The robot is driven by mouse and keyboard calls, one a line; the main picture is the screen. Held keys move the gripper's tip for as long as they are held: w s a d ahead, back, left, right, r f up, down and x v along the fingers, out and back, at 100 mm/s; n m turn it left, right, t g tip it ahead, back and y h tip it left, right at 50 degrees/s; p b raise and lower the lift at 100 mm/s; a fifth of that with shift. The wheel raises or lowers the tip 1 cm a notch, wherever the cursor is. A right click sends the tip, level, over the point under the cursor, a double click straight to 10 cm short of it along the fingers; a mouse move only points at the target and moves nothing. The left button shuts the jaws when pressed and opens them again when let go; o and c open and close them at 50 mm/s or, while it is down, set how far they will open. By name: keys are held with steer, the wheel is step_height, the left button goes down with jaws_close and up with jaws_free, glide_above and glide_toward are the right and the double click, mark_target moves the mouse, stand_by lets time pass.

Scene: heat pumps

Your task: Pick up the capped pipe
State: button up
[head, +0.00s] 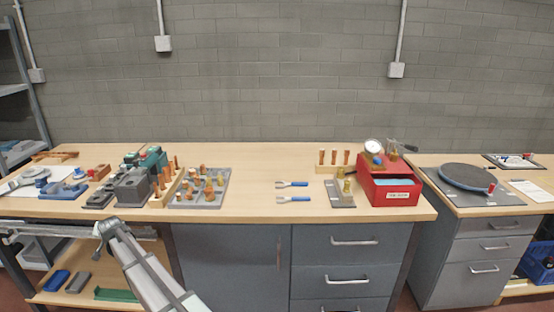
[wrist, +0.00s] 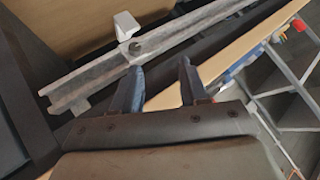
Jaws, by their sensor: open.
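Several copper-coloured pipes stand on the bench in the head view. Three stand in a wooden block (head: 331,168) right of the middle, and others stand in a wooden rack (head: 168,183) at the left. Short copper and brass pieces sit on a grey tray (head: 218,196) beside that rack. I cannot tell at this size which one is the capped pipe. My gripper (wrist: 158,76) is open and empty in the wrist view, with a metal rail just beyond its fingertips. No pipe shows there. In the head view my arm reaches to the bench's front left edge, below and apart from the pipes.
The metal rail (wrist: 95,85) carries a white block (wrist: 126,25). Dark grey blocks (head: 133,188) stand left of the pipe rack. Two blue-handled tools (head: 293,199) lie mid-bench. A red box (head: 388,182) with a gauge stands at the right. Bare wood (head: 258,185) lies between.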

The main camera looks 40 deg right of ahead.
steer(key=w+d+r+m+t, duration=0.15)
steer(key=w+r, duration=0.25)
steer(key=r, duration=0.6)
steer(key=w+d+r+t, duration=0.25)
steer(key=w+r, duration=0.25)
steer(key=r, duration=0.5)
steer(key=s+d+m+g+h, duration=0.1)
steer(key=s+d+g+h, duration=0.1)
steer(key=d, duration=1.4)
steer(key=s+d+g+h, duration=0.2)
steer(key=d+g, duration=0.1)
steer(key=d, duration=1.3)
steer(key=m+g, duration=0.2)
steer(key=g, duration=0.5)
glide_toward(322, 155)
steer(key=x, duration=0.4)
steer(key=d+x, duration=0.1)
steer(key=x, duration=0.1)
steer(key=shift+w+r, duration=0.15)
steer(key=shift+w, duration=0.15)
steer(key=shift+x, duration=2.7)
steer(key=shift+w+r, duration=0.1)
steer(key=shift+w, duration=0.05)
